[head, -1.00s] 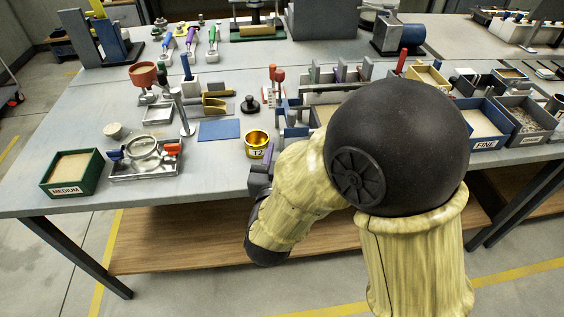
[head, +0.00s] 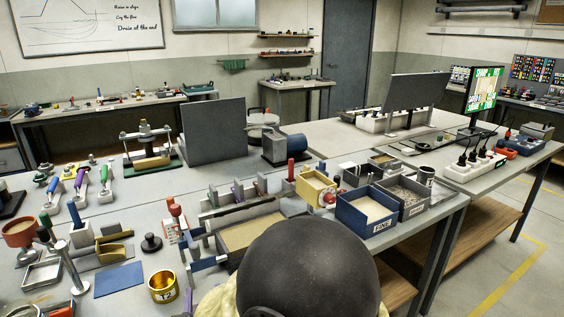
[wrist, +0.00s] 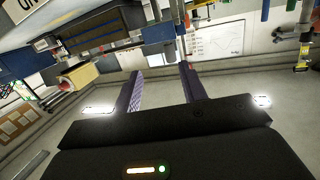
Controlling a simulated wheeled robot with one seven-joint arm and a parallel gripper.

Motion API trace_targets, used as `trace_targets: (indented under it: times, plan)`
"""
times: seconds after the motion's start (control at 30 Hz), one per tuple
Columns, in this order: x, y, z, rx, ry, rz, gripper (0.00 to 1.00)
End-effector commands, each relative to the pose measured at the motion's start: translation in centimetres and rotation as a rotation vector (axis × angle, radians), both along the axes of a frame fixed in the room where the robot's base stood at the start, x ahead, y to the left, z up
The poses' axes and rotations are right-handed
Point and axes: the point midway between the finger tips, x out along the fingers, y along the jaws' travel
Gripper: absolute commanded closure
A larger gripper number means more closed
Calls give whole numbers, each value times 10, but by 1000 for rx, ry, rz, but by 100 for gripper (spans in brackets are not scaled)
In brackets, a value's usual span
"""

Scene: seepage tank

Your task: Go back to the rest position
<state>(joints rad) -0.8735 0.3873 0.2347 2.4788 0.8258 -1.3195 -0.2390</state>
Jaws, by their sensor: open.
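My gripper (wrist: 162,88) shows in the wrist view with its two purple-padded fingers apart and nothing between them. The wrist view is tilted, with the bench items across its top. In the head view my arm's dark round joint covers the bottom middle, and my gripper is hidden or out of frame there. The gold T2 cup (head: 163,287) stands on the bench left of my arm. The tank with sand (head: 250,232) stands just behind the arm joint.
The blue FINE bin (head: 366,212) and a grey bin (head: 403,196) stand at the bench's right edge. A blue mat (head: 118,280) lies at the left. A monitor (head: 484,90) and a power strip (head: 474,166) stand on the right bench. Floor is free at the far right.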

Motion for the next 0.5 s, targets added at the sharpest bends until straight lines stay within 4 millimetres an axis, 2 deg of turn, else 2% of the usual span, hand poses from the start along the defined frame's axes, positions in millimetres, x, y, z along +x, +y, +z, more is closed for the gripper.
trace_targets:
  times: [0.03, 0.2, 0.33, 0.5]
  plan:
    - [12, -12, -3, -3, 44, -7, 58]
    - [39, -49, -23, -24, 224, 2, 58]
    - [50, -83, -37, -48, 364, 0, 58]
    - [50, -135, -55, -87, 554, -22, 58]
